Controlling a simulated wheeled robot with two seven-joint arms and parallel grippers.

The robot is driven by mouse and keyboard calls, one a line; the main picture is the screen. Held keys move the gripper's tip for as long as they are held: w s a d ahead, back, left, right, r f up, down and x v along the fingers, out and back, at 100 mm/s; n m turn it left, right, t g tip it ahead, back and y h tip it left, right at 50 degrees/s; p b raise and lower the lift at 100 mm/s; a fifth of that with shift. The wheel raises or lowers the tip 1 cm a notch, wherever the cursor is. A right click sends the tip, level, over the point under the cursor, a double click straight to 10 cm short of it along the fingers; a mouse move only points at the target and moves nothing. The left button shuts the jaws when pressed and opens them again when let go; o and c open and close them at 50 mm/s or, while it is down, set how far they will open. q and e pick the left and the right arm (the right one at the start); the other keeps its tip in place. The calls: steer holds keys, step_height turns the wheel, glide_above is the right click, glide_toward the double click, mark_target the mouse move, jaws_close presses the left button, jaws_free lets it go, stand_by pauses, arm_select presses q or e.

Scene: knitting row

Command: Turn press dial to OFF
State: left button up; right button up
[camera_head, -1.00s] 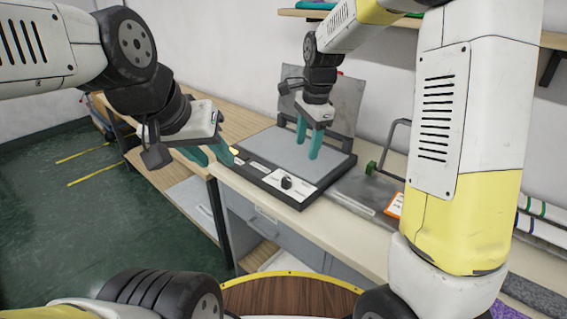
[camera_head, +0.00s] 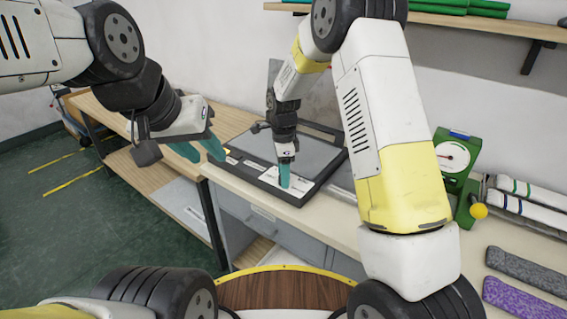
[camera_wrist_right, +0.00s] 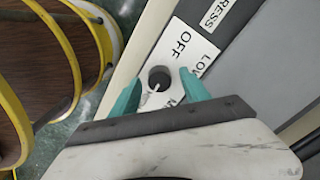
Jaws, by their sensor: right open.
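The press dial (camera_wrist_right: 158,79) is a round black knob on a white label plate (camera_wrist_right: 180,50) in the right wrist view. OFF and LOW show on the plate; another label starting with M is partly hidden by a finger. A pale mark shows on the knob's lower side, away from OFF. My right gripper (camera_wrist_right: 159,85) is open, its teal fingers on either side of the knob; contact cannot be told. In the head view my right gripper (camera_head: 285,179) hides the dial on the press's front panel (camera_head: 262,180). My left gripper (camera_head: 206,155) is open and empty, left of the press.
A green scale (camera_head: 455,158), white rolls (camera_head: 535,195) and folded knits (camera_head: 525,270) are to the right. Open floor (camera_head: 60,230) is at the left.

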steer(key=shift+f, duration=0.15)
jaws_close()
